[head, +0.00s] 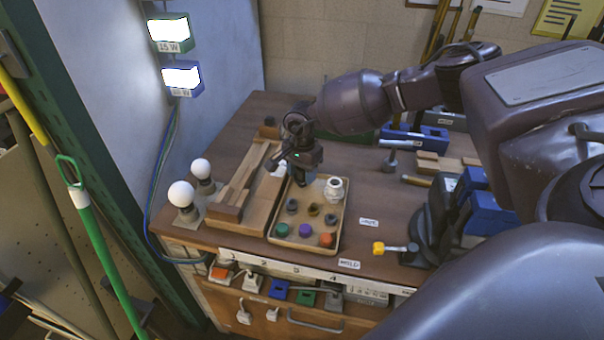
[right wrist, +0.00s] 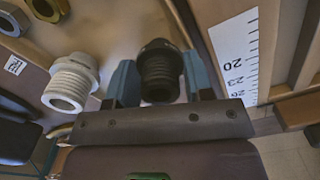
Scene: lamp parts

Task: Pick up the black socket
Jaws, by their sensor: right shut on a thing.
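The black socket (right wrist: 159,72), with a threaded body, sits between the blue fingers of my right gripper (right wrist: 158,84) in the right wrist view. The gripper is shut on it. In the head view my right gripper (head: 301,178) is at the back left part of the beige tray (head: 338,232). The socket cannot be made out clearly there, and I cannot tell whether it touches the tray. My left gripper is not in view.
A white threaded socket (right wrist: 72,82) stands close beside the gripper, also seen in the head view (head: 333,190). The tray holds several dark parts and green (head: 283,230), purple (head: 305,230) and orange (head: 326,240) pieces. Two white bulbs (head: 181,194) stand left of a wooden block.

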